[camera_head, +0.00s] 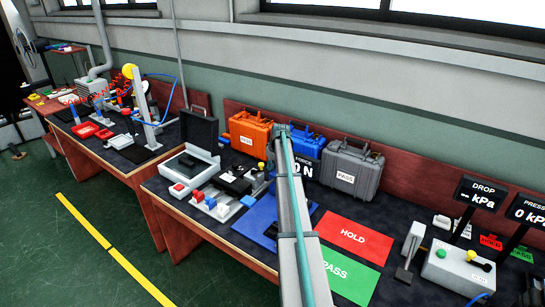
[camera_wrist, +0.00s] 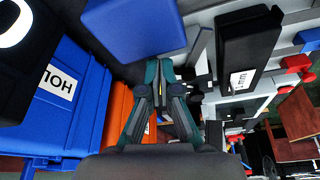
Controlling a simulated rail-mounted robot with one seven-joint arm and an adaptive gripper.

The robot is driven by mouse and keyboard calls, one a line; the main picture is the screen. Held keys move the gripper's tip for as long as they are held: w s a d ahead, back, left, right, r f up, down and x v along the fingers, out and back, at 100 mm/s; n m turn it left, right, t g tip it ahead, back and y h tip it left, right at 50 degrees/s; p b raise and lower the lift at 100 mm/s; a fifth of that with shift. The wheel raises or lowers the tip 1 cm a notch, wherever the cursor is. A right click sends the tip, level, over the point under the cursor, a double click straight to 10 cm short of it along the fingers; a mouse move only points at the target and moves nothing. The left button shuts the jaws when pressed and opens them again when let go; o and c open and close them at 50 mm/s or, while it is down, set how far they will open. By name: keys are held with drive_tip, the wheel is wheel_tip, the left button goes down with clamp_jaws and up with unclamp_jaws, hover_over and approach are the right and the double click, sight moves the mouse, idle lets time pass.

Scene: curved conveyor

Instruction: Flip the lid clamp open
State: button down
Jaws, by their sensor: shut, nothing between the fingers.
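A black box-like unit with a small white label (camera_head: 236,182) sits on the pale fixture on the middle bench. What appears to be the same black unit (camera_wrist: 248,50) is large at upper right in the wrist view. My gripper (camera_wrist: 166,66) is shut and empty, its teal fingers meeting close to a blue block (camera_wrist: 135,28) and a grey upright bar (camera_wrist: 199,46). I cannot tell whether the fingers touch either one. I cannot single out the lid clamp with certainty. In the head view my arm hides part of the area right of the fixture.
Orange (camera_head: 249,133), blue (camera_head: 309,144) and grey (camera_head: 351,168) cases stand along the back of the bench. An open black case (camera_head: 199,134) is behind the fixture. Red HOLD (camera_head: 353,238) and green PASS (camera_head: 349,273) mats lie right of my arm.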

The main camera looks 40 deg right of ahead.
drive_tip(key=shift+w+f+p, duration=0.25)
drive_tip(key=shift+w+p, duration=0.05)
drive_tip(key=shift+w, duration=0.4)
drive_tip(key=shift+w+f+p, duration=0.2)
drive_tip(key=shift+w+p, duration=0.1)
drive_tip(key=shift+w, duration=0.45)
drive_tip(key=shift+w+f+p, duration=0.25)
drive_tip(key=shift+w+p, duration=0.05)
drive_tip(key=shift+w, duration=0.4)
drive_tip(key=shift+w, duration=0.1)
